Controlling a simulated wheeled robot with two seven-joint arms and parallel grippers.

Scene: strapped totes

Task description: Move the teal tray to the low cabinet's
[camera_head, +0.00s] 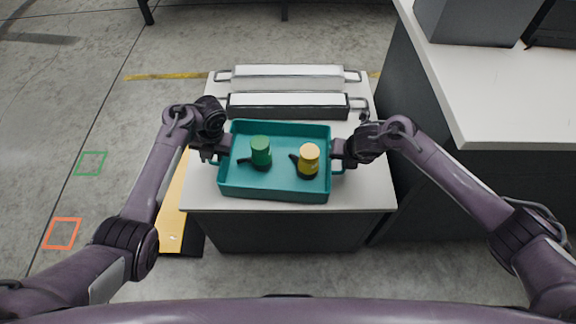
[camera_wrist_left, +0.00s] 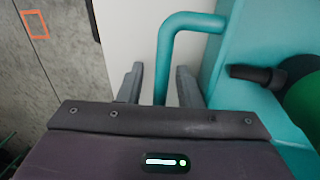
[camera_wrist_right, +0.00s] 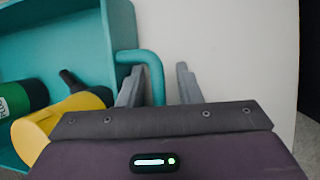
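The teal tray (camera_head: 274,195) rests on the pale top of a low cabinet (camera_head: 360,199). A green container (camera_head: 261,150) and a yellow container (camera_head: 309,158), each with a dark part at its side, stand in it. My left gripper (camera_head: 224,150) is at the tray's left side; in the left wrist view its fingers (camera_wrist_left: 159,88) are open, with the teal handle (camera_wrist_left: 163,60) between them, apart from both. My right gripper (camera_head: 338,152) is at the right side; in the right wrist view its fingers (camera_wrist_right: 161,86) are open around the other handle (camera_wrist_right: 153,66).
Two long pale-topped bars with end handles, one grey-white (camera_head: 288,76) and one dark-sided (camera_head: 288,104), lie behind the tray. A higher white counter (camera_head: 500,100) stands at the right. Orange (camera_head: 62,233) and green (camera_head: 90,163) squares mark the open floor at left.

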